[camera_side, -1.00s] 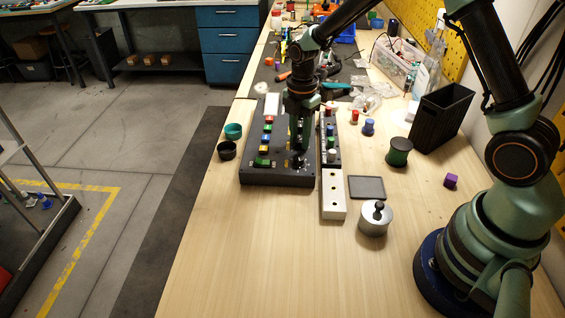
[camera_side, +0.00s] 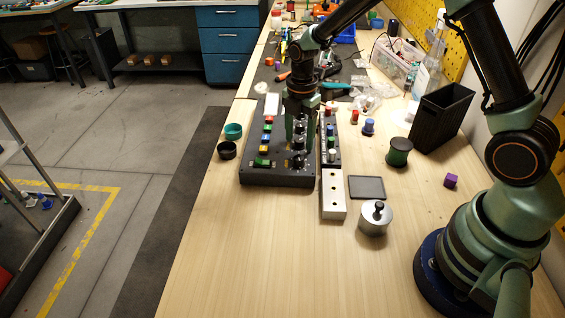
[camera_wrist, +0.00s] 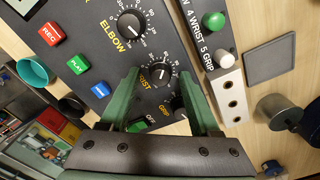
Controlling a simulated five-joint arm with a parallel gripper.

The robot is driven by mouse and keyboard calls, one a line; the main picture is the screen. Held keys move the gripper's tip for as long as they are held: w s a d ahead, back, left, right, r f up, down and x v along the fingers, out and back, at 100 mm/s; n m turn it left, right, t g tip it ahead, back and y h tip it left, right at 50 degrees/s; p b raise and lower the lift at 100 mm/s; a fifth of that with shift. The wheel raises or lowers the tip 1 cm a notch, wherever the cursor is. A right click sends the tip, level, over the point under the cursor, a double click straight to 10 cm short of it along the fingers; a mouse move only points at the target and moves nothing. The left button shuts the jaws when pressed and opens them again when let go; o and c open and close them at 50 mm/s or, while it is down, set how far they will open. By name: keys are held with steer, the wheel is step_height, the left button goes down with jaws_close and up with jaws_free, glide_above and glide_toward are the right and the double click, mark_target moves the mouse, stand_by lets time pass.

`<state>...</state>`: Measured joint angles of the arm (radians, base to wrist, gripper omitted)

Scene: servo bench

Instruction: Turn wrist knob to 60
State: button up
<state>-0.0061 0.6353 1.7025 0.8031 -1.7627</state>
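The wrist knob (camera_wrist: 160,73) is a round black knob with a white numbered dial, beside the yellow WRIST lettering. In the wrist view my gripper (camera_wrist: 160,74) has its two green fingers apart, one on each side of this knob, with a visible gap to it. The knob's exact reading is too small to tell. In the side view my gripper (camera_side: 300,143) points down over the dark control panel (camera_side: 257,178), fingers spread. The elbow knob (camera_wrist: 130,23) lies beyond the wrist knob, and the grip knob (camera_wrist: 179,104) sits nearer, partly hidden by a finger.
Red, green and blue buttons line the panel's left side, with a green switch (camera_wrist: 138,126) near the grip knob. A strip with coloured pegs (camera_side: 331,150) and a pale block with holes (camera_side: 333,196) stand to the right. The front table area is clear.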

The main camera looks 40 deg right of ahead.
mark_target(300, 140)
step_height(300, 140, up, 12)
stand_by(0.6)
steer(key=s+r+m+t, duration=0.2)
steer(key=s+r+m, duration=0.2)
steer(key=s+m, duration=0.4)
steer(key=s+r+m+t, duration=0.3)
steer(key=s+m, duration=0.5)
steer(key=m, duration=0.4)
steer(key=shift+d+r+t, duration=0.15)
steer(key=shift+r+t, duration=0.15)
steer(key=shift+r, duration=0.1)
